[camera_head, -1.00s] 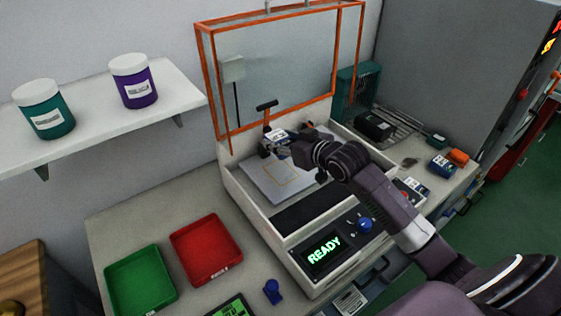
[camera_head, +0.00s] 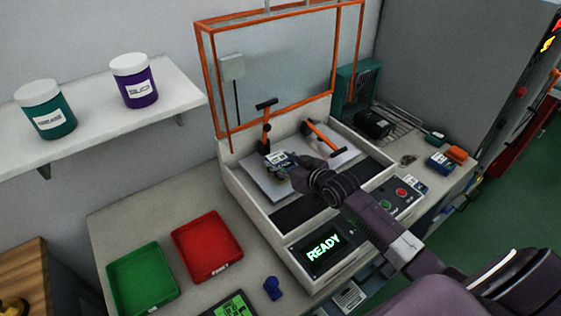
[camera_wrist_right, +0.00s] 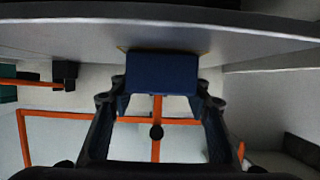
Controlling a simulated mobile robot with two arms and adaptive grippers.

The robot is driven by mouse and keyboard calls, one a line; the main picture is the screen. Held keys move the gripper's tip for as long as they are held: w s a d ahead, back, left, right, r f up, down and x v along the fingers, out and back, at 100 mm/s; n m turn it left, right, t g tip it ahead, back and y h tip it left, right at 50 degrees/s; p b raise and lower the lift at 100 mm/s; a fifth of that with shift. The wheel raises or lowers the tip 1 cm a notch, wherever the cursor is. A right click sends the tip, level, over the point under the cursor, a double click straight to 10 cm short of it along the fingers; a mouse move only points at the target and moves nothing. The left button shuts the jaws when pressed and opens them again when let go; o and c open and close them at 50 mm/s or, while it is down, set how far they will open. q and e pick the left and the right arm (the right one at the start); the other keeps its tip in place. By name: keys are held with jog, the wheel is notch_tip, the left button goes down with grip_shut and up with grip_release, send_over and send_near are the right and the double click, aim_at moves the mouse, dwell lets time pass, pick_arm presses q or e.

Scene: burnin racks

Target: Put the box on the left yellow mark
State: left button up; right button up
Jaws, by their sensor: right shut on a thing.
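The box is dark blue with a white label on top (camera_head: 279,158). It is in my right gripper (camera_head: 290,167), over the left part of the pale plate (camera_head: 258,181) inside the machine. In the right wrist view the box (camera_wrist_right: 162,74) sits between the two fingers, close against the plate's grey surface. I cannot tell whether it touches. A bit of yellowish line (camera_wrist_right: 122,48) shows at the box's edge there. In the head view the gripper and box cover the left yellow mark. My left gripper is out of view.
Two orange-handled clamps, left (camera_head: 266,125) and right (camera_head: 323,138), stand at the plate's back. An orange-framed clear guard (camera_head: 204,80) is raised above. The machine's screen (camera_head: 322,246) reads READY. Red (camera_head: 207,249) and green (camera_head: 142,280) trays lie on the bench at left.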

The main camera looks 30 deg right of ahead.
jog(key=o, duration=1.3)
jog(key=shift+f, duration=0.1)
jog(key=shift+s+r, duration=0.1)
jog(key=shift+r, duration=0.1)
jog(key=b+v, duration=0.1)
jog(key=v, duration=1)
jog(key=shift+s, duration=0.4)
jog(key=shift+d, duration=0.1)
